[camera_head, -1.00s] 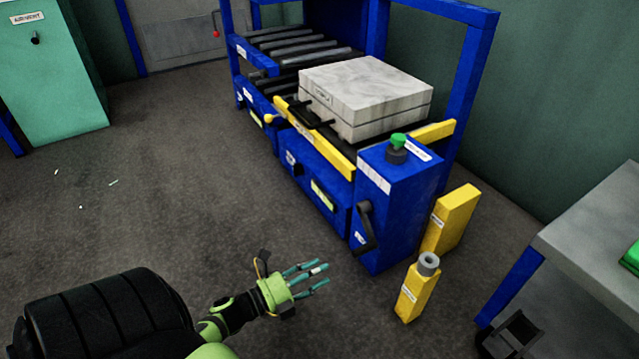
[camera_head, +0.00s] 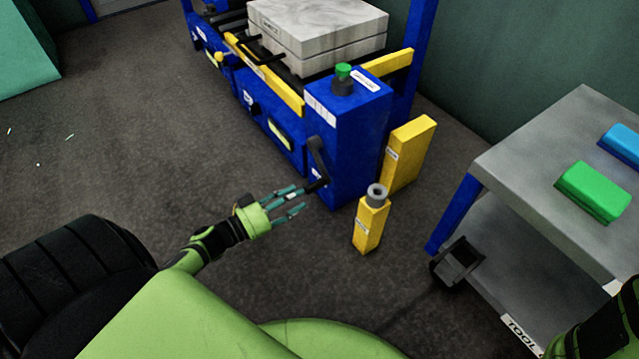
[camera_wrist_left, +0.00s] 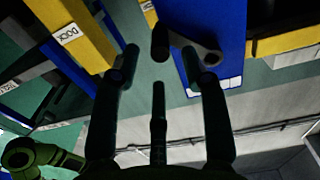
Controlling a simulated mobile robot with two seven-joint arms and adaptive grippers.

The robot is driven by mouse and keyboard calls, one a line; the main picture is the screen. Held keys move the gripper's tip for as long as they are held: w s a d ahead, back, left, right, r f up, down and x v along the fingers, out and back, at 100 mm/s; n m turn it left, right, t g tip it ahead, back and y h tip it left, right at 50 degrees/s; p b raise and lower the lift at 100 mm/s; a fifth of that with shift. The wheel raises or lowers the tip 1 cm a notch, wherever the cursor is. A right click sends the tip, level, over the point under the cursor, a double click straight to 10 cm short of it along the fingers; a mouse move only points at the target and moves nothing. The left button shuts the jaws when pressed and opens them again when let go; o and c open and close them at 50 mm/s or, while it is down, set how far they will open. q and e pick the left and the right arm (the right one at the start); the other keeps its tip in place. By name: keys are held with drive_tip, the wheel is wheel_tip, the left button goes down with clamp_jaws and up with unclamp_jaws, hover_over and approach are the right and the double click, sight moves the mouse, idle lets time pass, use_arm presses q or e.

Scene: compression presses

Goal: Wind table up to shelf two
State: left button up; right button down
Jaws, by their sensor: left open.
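The blue lift table (camera_head: 290,150) has yellow rails and carries a pale grey two-layer block (camera_head: 318,32). A black crank (camera_head: 316,160) hangs on the side of its blue end box, with its handle pointing down and outward. The crank also shows in the left wrist view (camera_wrist_left: 205,52), its grip just beyond my fingers. My left gripper (camera_head: 300,200) is open and empty, its fingertips close to the crank grip. The fingers spread on both sides of the grip in the left wrist view; contact cannot be told. My right gripper is out of view.
A green knob (camera_head: 343,72) tops the end box. A yellow block (camera_head: 408,153) and a yellow post with a grey collar (camera_head: 370,222) stand beside it. A grey tool cart (camera_head: 530,140) with green and blue items is at right.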

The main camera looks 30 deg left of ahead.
sight(325, 181)
use_arm(q)
drive_tip(key=b+x, duration=0.3)
drive_tip(key=x, duration=0.3)
drive_tip(key=shift+f, duration=0.15)
drive_tip(key=shift+w+d+b, duration=0.2)
drive_tip(key=shift+w+b, duration=0.15)
drive_tip(key=shift+w, duration=0.15)
clamp_jaws()
